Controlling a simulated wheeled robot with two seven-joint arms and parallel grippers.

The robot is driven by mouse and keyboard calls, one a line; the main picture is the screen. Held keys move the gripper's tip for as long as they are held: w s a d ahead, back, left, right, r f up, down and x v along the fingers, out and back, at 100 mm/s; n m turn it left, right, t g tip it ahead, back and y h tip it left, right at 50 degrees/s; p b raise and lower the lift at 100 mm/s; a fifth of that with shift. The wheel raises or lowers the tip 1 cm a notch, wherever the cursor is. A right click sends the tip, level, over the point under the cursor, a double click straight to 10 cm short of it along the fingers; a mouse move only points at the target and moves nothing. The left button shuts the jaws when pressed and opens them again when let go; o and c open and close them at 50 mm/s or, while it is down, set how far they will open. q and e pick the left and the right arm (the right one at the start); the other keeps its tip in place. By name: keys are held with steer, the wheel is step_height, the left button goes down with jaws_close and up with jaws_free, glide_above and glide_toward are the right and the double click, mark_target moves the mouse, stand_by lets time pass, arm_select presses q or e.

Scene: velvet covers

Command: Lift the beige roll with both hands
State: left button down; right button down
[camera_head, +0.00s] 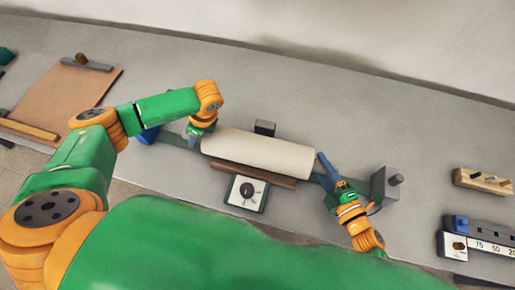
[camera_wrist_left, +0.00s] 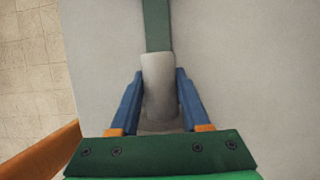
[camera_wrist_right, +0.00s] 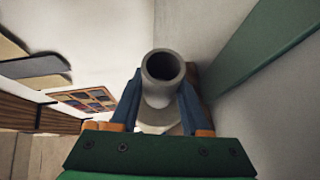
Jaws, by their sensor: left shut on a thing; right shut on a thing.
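The beige roll (camera_head: 258,153) is a pale cylinder lying lengthwise across the middle of the bench in the head view, its right end a little nearer me. My left gripper (camera_head: 195,138) is shut on its left end. My right gripper (camera_head: 324,172) is shut on its right end. In the left wrist view the roll (camera_wrist_left: 158,85) shows between the blue fingers. In the right wrist view the roll (camera_wrist_right: 162,75) shows its round hollow end between the fingers. Whether its underside touches anything below is hidden.
A brown bar (camera_head: 253,174) and a white box with a black knob (camera_head: 247,193) lie in front of the roll. A dark block (camera_head: 265,128) is behind it. A grey block (camera_head: 383,184) stands right of my right gripper. A clipboard (camera_head: 65,95) lies at left, a wooden rack (camera_head: 483,181) at right.

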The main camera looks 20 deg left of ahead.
arm_select(q)
steer(key=shift+r, duration=0.1)
stand_by(0.5)
